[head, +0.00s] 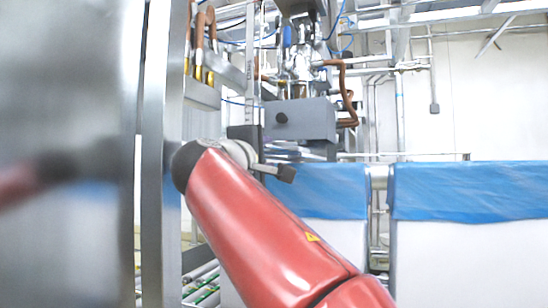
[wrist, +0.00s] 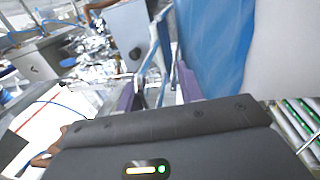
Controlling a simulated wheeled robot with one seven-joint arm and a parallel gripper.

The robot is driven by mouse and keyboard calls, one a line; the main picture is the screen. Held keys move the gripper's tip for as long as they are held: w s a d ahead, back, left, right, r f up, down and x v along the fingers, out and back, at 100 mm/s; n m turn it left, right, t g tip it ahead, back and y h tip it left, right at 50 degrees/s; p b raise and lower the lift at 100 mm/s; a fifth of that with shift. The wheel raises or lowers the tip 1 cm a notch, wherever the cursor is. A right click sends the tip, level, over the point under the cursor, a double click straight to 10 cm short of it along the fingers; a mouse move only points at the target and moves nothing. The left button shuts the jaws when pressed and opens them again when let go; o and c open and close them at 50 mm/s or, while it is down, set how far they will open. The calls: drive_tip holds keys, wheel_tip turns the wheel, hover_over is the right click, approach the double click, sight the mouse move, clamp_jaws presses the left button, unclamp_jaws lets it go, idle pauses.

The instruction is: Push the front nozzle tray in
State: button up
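A grey box-shaped tray front (head: 300,120) with a round dark knob sits on the machine in the head view, beyond my red arm. In the wrist view, a grey box with a dark knob (wrist: 125,38) is ahead of my gripper (wrist: 160,88), and a second grey box (wrist: 37,62) with a knob is at the left. I cannot tell which of them is the front nozzle tray. My gripper's two purplish fingers stand apart with nothing visibly held between them. They appear short of the boxes. In the head view the fingers cannot be made out clearly.
A tall metal post (head: 160,150) stands close at my left. White bins with blue liners (head: 470,190) stand at the right; a blue liner (wrist: 215,40) is close beside my gripper's right. Rollers (wrist: 300,125) show at right. Copper pipes (head: 347,90) hang by the grey box.

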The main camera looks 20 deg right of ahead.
drive_tip(key=shift+f, duration=0.15)
drive_tip(key=b+v, duration=0.4)
drive_tip(key=v, duration=0.5)
idle(0.6)
idle(0.5)
